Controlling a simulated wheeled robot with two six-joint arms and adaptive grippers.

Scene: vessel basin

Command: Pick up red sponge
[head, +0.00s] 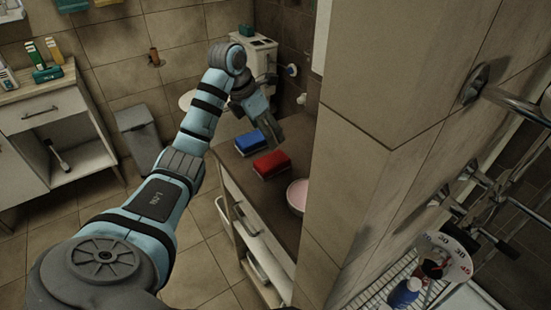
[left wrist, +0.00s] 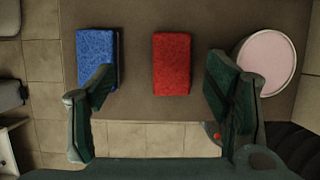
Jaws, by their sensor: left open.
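The red sponge (head: 271,164) lies flat on the brown counter top (head: 245,185), beside a blue sponge (head: 250,143). My left gripper (head: 268,130) hangs over the counter near the two sponges. In the left wrist view the red sponge (left wrist: 172,64) lies between the lines of the two open fingers, a little ahead of them, with nothing held. The blue sponge (left wrist: 97,58) is on the left there, its lower edge partly behind the left finger. My right gripper is not in view.
A bowl with pink contents (head: 298,194) stands on the counter right of the red sponge, close to the tiled wall (head: 350,130). In the left wrist view the bowl (left wrist: 268,60) is partly behind the right finger.

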